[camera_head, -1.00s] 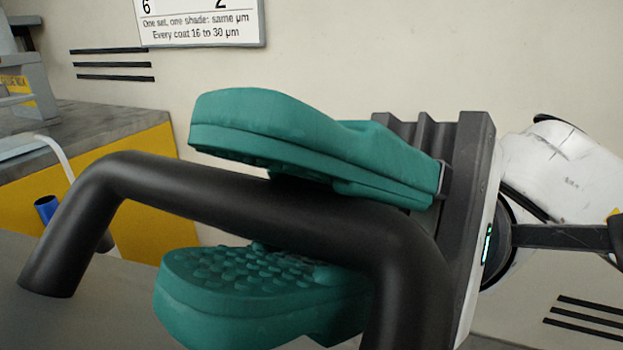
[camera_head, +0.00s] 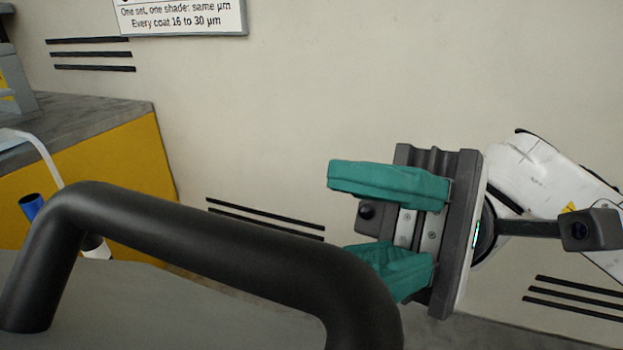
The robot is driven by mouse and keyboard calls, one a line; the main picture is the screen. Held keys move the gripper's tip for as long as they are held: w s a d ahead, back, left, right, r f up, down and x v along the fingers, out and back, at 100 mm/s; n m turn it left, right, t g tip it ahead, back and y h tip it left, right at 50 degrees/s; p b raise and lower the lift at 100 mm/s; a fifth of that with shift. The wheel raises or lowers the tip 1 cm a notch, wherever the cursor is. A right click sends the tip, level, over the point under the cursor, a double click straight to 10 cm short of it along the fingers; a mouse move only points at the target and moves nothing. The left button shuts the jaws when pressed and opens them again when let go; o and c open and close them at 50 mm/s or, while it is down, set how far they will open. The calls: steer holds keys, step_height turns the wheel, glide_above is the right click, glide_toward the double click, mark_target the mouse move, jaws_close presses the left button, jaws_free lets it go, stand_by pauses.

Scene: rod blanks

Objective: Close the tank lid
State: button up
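A thick black bar handle (camera_head: 205,243) rises from a flat grey surface (camera_head: 190,305) that looks like the tank lid. The handle fills the lower left of the view. My gripper (camera_head: 360,215), with two green padded fingers, is behind and right of the handle, apart from it. Its fingers are spread wide with nothing between them. The handle's right end partly covers the lower finger. The tank body and the lid's edges are not clearly visible, so I cannot tell how far the lid is open.
A yellow-sided bench (camera_head: 120,165) with a grey top stands at the left. A blue tube end (camera_head: 32,206) and a white hose (camera_head: 42,155) are beside the handle. A sign (camera_head: 180,15) hangs on the pale wall. The space above the handle is clear.

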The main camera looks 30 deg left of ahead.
steer(key=shift+p+v, duration=0.4)
steer(key=shift+v, duration=2.25)
